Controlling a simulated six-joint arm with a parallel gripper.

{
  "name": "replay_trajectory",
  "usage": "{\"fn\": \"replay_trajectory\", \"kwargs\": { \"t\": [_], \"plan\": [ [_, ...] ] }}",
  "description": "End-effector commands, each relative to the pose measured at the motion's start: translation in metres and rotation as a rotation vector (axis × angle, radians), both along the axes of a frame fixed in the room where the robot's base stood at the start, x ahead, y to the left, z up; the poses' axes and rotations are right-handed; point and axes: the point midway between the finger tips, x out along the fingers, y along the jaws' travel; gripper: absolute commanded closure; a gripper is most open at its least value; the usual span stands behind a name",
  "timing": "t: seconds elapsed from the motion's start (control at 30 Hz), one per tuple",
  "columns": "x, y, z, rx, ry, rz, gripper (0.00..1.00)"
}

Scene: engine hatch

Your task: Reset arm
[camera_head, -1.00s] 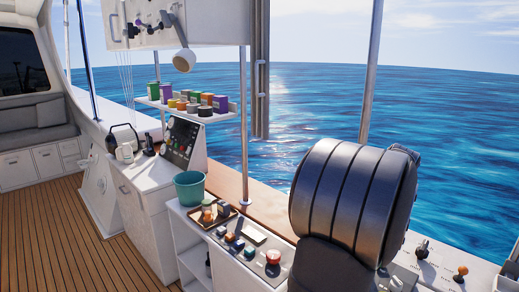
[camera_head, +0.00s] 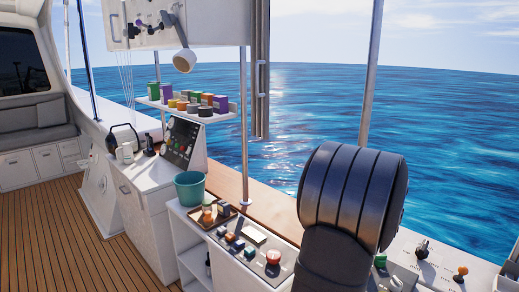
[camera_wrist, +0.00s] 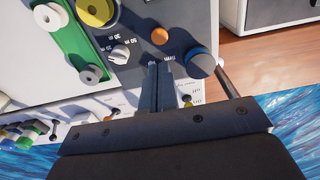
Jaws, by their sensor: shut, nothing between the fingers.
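My gripper (camera_wrist: 160,74) shows in the wrist view with its two dark fingers together and nothing between them. The fingertips are over a grey control panel (camera_wrist: 170,15) with knobs; I cannot tell whether they touch it. In the head view only my dark arm link shows, large at the right, and the gripper is not seen there.
In the wrist view, an orange button (camera_wrist: 160,35), a blue-rimmed knob (camera_wrist: 202,62) and a green part (camera_wrist: 65,40) are near the fingers. In the head view, a teal bucket (camera_head: 189,188), a tray (camera_head: 228,219) and a loaded shelf (camera_head: 215,116) stand left of my arm.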

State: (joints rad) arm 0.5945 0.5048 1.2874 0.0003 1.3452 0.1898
Motion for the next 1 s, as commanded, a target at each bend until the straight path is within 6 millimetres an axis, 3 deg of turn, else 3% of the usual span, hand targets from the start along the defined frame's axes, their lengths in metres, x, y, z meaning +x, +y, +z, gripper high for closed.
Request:
{"fn": "replay_trajectory", "kwargs": {
  "t": [0.2,0.37,0.53,0.87,1.0],
  "plan": [
    [0.000,0.000,0.043,-0.001,-0.001,-0.001,1.00],
    [0.000,0.000,0.066,0.001,0.002,-0.001,1.00],
    [0.003,-0.006,0.053,-0.018,-0.008,-0.014,1.00],
    [0.004,-0.008,0.050,-0.024,-0.013,-0.017,1.00],
    [-0.006,-0.009,0.058,-0.024,-0.013,-0.019,0.72]
  ]
}}
